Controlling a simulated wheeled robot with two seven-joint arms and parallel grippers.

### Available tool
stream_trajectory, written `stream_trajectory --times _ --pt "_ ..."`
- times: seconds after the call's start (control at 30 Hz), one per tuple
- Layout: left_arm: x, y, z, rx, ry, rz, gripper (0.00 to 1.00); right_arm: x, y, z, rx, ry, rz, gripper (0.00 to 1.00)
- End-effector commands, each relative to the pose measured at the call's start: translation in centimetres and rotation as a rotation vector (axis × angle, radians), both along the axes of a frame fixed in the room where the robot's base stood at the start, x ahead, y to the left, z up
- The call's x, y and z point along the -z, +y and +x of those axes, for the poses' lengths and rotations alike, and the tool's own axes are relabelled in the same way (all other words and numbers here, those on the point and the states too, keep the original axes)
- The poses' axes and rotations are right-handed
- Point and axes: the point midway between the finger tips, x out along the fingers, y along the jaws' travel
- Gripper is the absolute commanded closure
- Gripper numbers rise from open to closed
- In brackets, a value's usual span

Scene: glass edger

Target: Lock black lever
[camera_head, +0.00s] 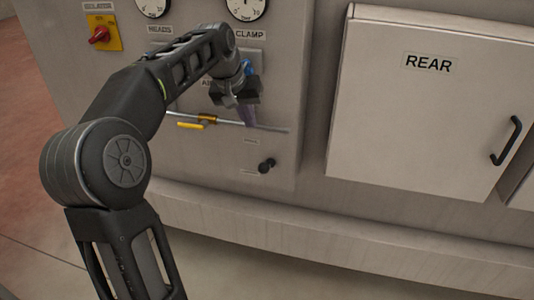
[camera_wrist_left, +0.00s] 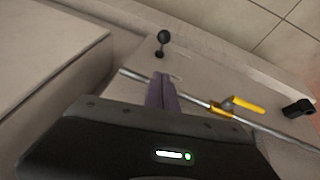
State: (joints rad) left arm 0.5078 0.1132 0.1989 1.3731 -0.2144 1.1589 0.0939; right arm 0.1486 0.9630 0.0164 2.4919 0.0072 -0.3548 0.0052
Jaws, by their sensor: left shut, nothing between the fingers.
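A small black lever with a round knob (camera_head: 266,165) stands out from the lower part of the grey panel in the head view. It also shows in the left wrist view as a black ball on a stem (camera_wrist_left: 163,40). Another black handle-like part (camera_wrist_left: 298,107) sits at the right edge of the wrist view; I cannot tell which is the task's lever. My left gripper (camera_head: 251,116) is shut and empty, its purple fingers (camera_wrist_left: 164,92) close to the thin metal pipe, above and left of the knob in the head view. Contact with the pipe cannot be told.
A yellow-handled valve (camera_head: 190,125) sits on the pipe (camera_head: 275,129); it also shows in the wrist view (camera_wrist_left: 240,104). A red rotary switch (camera_head: 99,35), gauges and a clamp label are above. The REAR cabinet door (camera_head: 420,120) is at right. The panel around the knob is clear.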

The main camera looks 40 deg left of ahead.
Motion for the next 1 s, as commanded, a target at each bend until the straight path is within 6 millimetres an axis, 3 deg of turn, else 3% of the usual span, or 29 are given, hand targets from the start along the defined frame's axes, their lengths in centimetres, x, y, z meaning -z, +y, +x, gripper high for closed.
stream_trajectory --times 0.27,0.47,0.87,1.0 --pt "0.4 -0.1 0.2 0.002 0.002 -0.002 1.0 -0.1 0.0 0.0 0.0 0.0 0.0 1.0" --pt "2.1 -0.1 0.9 0.003 0.005 -0.004 1.0 -0.4 0.0 0.0 0.001 0.001 -0.001 1.0" --pt "9.0 -0.2 3.9 0.002 0.005 -0.004 1.0 -1.9 -0.1 -0.2 0.002 0.007 -0.005 1.0" --pt "11.0 -0.8 3.3 0.003 0.005 -0.004 1.0 -2.3 -0.1 -0.3 0.002 0.009 -0.007 1.0"
